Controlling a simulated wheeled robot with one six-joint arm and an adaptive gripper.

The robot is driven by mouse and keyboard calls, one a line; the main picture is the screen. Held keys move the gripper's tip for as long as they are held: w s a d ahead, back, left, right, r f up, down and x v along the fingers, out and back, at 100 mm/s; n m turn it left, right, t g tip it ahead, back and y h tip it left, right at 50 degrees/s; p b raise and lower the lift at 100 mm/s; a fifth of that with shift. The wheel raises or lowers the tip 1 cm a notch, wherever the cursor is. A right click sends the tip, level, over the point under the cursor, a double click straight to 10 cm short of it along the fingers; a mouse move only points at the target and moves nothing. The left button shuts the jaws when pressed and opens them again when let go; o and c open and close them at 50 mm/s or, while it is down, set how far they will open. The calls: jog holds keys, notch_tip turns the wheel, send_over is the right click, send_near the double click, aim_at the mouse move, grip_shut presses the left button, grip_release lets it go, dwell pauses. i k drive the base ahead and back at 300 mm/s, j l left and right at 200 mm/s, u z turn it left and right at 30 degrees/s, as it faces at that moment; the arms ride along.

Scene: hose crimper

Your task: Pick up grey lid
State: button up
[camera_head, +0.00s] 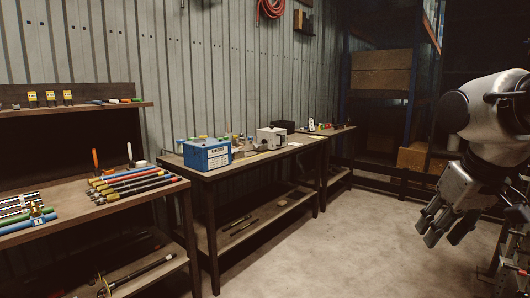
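I cannot single out a grey lid in this view. A small light-grey machine (270,139) stands on the middle workbench, and whether any part of it is a lid is too small to tell. My gripper (447,233) hangs at the right over the floor, pointing down and left. Its fingers are spread apart with nothing visible between them. It is well away from the workbench and touches nothing that I can see.
A blue box (207,155) stands on the middle workbench (240,163). Hoses (130,183) lie on the left bench. Small items line the wall shelf (80,106). Cardboard boxes (381,70) sit on the rack at the back. The concrete floor (345,245) between bench and arm is clear.

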aim_at(272, 128)
jog(key=i+z, duration=0.4)
jog(key=i, duration=1.05)
jog(key=i+u, duration=0.1)
jog(key=i, duration=0.45)
jog(key=i+l+u, duration=0.1)
jog(key=i, duration=0.4)
jog(key=i+l+u, duration=0.1)
jog(key=i, duration=0.45)
jog(key=i+l+u, duration=0.1)
jog(key=i+l, duration=0.15)
jog(key=i, duration=0.25)
jog(key=i+l+u, duration=0.45)
jog(key=i, duration=0.2)
jog(key=i+l+u, duration=0.45)
jog(key=i, duration=0.15)
